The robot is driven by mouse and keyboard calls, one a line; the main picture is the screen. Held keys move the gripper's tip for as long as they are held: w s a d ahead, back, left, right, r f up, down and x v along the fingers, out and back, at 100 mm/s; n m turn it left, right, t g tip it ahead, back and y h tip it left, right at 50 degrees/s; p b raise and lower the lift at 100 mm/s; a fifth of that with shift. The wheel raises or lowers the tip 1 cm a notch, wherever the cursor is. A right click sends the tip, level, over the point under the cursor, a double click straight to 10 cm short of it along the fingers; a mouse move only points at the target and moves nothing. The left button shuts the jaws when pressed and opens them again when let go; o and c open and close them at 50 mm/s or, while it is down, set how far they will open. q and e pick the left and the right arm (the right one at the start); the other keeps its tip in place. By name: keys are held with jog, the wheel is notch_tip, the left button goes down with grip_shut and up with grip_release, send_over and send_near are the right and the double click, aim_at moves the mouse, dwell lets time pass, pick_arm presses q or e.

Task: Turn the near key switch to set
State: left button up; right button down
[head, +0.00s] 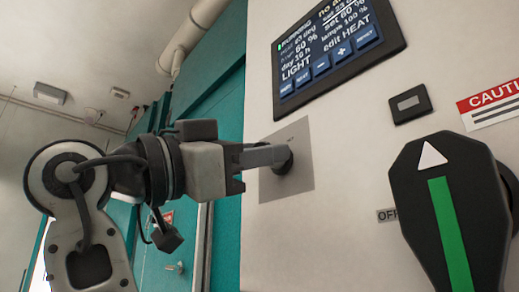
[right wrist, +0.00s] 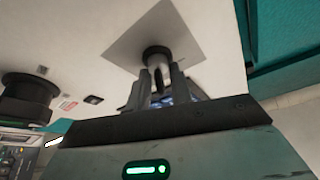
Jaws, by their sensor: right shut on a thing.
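A key switch (head: 283,162) with a round dark collar sits on a square grey plate (head: 302,140) on the pale chamber front. My right gripper (head: 265,156) comes in from the left and is shut on its key. In the right wrist view the key switch (right wrist: 156,56) stands out from the plate (right wrist: 135,42), and the two fingers (right wrist: 159,88) close around the key from both sides. Position markings around the switch are too small to read. My left gripper is not in view.
A dark display panel (head: 335,50) is above the switch. A large black rotary handle with a green stripe (head: 450,230) stands out at the right, beside an OFF label (head: 387,215). A small black box (head: 411,104) and a caution sign (head: 490,103) are above it. A teal door (head: 220,110) is behind my arm.

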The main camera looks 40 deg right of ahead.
jog(key=shift+m+g, duration=0.5)
jog(key=shift+m, duration=0.4)
jog(key=c, duration=1.6)
grip_release()
